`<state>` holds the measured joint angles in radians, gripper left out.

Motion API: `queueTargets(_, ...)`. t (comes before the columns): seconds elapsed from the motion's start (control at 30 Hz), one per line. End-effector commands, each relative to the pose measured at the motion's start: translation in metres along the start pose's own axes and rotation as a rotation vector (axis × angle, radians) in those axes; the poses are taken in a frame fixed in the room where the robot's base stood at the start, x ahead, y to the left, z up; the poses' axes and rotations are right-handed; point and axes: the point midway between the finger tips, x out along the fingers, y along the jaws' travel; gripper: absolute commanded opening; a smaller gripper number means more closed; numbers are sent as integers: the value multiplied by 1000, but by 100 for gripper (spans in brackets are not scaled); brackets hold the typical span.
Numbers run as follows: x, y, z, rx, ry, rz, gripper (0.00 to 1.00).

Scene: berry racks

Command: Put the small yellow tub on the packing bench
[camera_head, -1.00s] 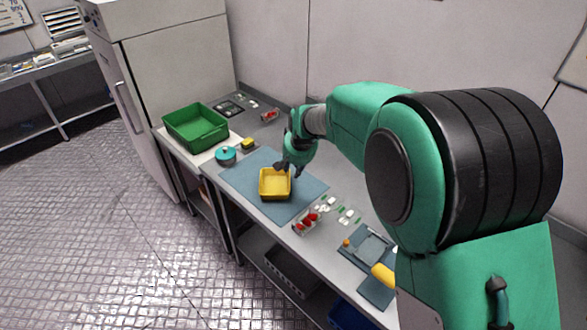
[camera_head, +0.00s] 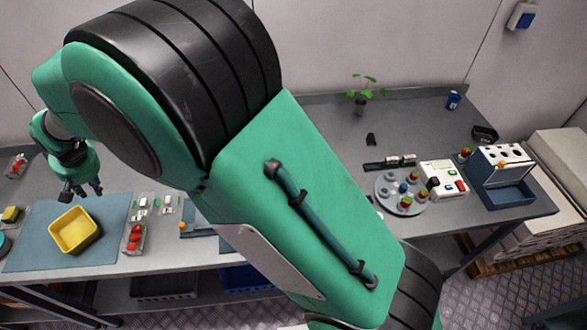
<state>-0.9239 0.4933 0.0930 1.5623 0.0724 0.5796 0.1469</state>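The small yellow tub (camera_head: 74,231) stands upright on a blue-grey mat (camera_head: 115,215) on the grey bench (camera_head: 190,256) at the left. It looks empty inside. My gripper (camera_head: 81,192) hangs just behind and above the tub's far rim, pointing down. Its dark fingers are spread apart with nothing seen between them. A small gap seems to show between the fingers and the tub. My arm hides the middle of the bench.
A punnet of red berries (camera_head: 134,238) and several small clear packs (camera_head: 155,204) lie right of the mat. A yellow block (camera_head: 11,214) is at the far left. On the right are a round turntable (camera_head: 395,205), a white device (camera_head: 440,180) and a plant (camera_head: 362,92).

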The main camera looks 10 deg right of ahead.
Motion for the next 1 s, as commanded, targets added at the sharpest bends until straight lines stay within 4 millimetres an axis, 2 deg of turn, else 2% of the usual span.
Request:
queueTargets(0.03, -17, 16, -2, 14, 8, 7, 24)
queueTargets(0.2, -75, 76, 6, 62, 23, 35, 24)
queueTargets(0.47, -167, 164, 38, 140, 45, 84, 24)
queueTargets(0.7, -244, 233, 86, 214, 63, 131, 24)
queueTargets(1.0, -328, 297, 166, 303, 83, 192, 24)
